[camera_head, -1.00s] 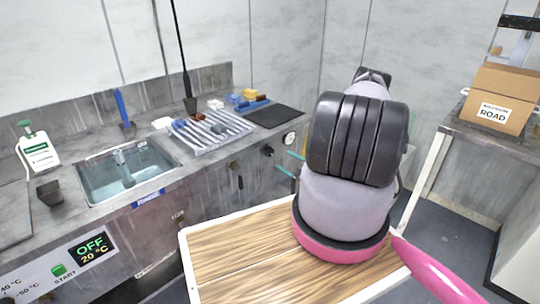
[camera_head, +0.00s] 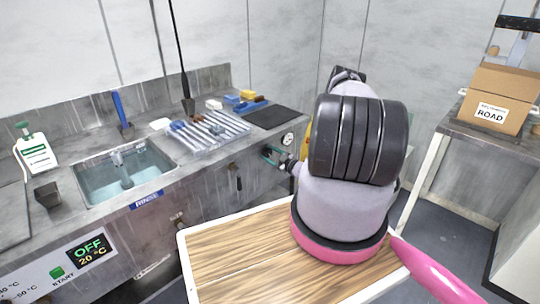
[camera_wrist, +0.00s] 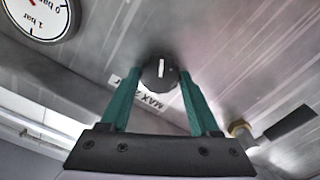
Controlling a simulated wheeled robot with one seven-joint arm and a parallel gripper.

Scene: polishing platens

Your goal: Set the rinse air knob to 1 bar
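The rinse air knob (camera_wrist: 160,72) is a round black knob with a white line on its face, on the metal front panel in the wrist view. My gripper (camera_wrist: 160,74) has its two green fingers on either side of the knob, with narrow gaps seeming to show at the tips. In the head view my gripper (camera_head: 276,155) is at the counter's front, its fingers hiding most of the knob. A round white gauge (camera_wrist: 40,14) with "0 bar" and "1 bar" marks is cut off at the wrist view's upper left; its red needle shows only partly. The gauge (camera_head: 287,139) is small in the head view.
A black lever with a brass fitting (camera_wrist: 240,130) sits to the right. The counter holds a sink (camera_head: 122,178), a ribbed tray (camera_head: 205,133) and a dark mat (camera_head: 272,117). A boxed side table stands right.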

